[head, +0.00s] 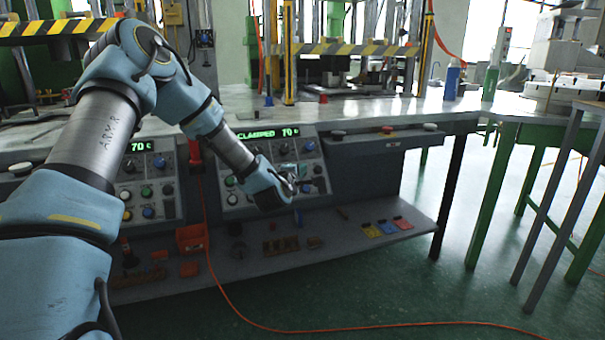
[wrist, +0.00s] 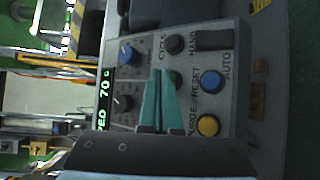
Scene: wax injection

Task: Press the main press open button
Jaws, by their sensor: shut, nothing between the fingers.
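My gripper (wrist: 161,72) is shut and empty in the wrist view, its two teal fingers side by side over the control panel (wrist: 228,65). The fingers hide part of a dark button; contact cannot be told. In the head view my gripper (head: 291,178) is in front of the same panel, whose green display (head: 268,133) reads CLAMPED 70. In the wrist view a blue button (wrist: 211,81) and a yellow button (wrist: 208,125) lie right of the fingers, near RESET and PURGE lettering. I cannot read an open label on any button.
A second panel (head: 150,190) is at left. A lower shelf (head: 340,240) holds small parts. An orange cable (head: 300,329) crosses the green floor.

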